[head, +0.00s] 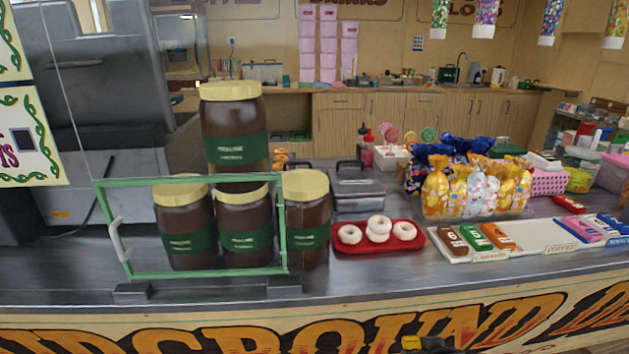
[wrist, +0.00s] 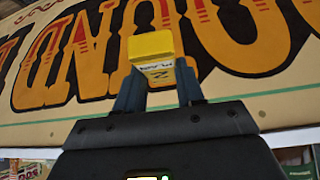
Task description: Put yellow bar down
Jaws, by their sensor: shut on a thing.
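The yellow bar (wrist: 150,46) is in my gripper (wrist: 158,78) in the wrist view, with its yellow end sticking out past the two fingers. A pale face with printed letters shows between the fingers. In the head view only a small piece of the yellow bar (head: 411,342) shows at the bottom edge, in front of the counter's painted front panel and below the counter top. The white display tray (head: 525,238) on the counter holds brown, green and orange bars at its left end, and pink and blue bars at its right.
A red tray (head: 345,246) with white doughnuts stands left of the display tray. Large praline jars (head: 245,230) stand behind a green frame (head: 190,276) at the left. Bagged sweets (head: 480,190) stand behind the display tray. Its middle has bare room beside the orange bar.

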